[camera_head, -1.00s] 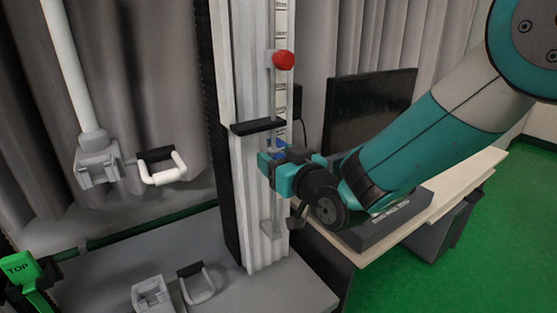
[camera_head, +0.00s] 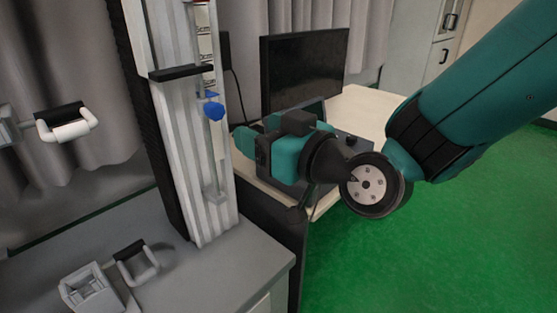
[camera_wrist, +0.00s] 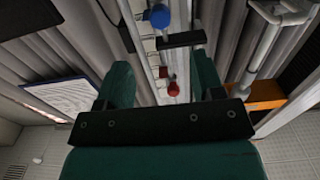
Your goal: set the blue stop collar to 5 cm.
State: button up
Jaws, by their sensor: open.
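The blue stop collar (camera_head: 213,110) sits on the thin rail of the pale tower column (camera_head: 190,145), just below a black crossbar (camera_head: 180,73). Its round blue knob (camera_wrist: 159,16) also shows at the top of the wrist view. My gripper (camera_head: 240,140) is to the right of the collar, apart from it. Its teal fingers (camera_wrist: 163,78) are open with nothing held. A scale strip (camera_head: 206,42) runs beside the rail, but its markings are too small to read against the collar.
A dark monitor (camera_head: 304,75) on a pale desk stands behind my gripper. A grey block with a handle (camera_head: 90,290) rests on the bench at left. Green floor is clear at right.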

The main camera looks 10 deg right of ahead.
jog(key=shift+b+v, duration=1.6)
jog(key=shift+b, duration=0.65)
jog(key=s+d+f+m+g+h, duration=0.1)
jog(key=s+d+f+g+h, duration=0.35)
jog(key=s+g, duration=0.25)
jog(key=s+d+f+g+h, duration=0.3)
jog(key=s+d+f+g, duration=0.3)
jog(key=s, duration=0.2)
notch_tip(320, 180, up, 15)
jog(key=p, duration=1.5)
jog(key=shift+s+d+f+g, duration=0.15)
jog(key=shift+s+f+g, duration=0.1)
jog(key=shift+s+g, duration=0.1)
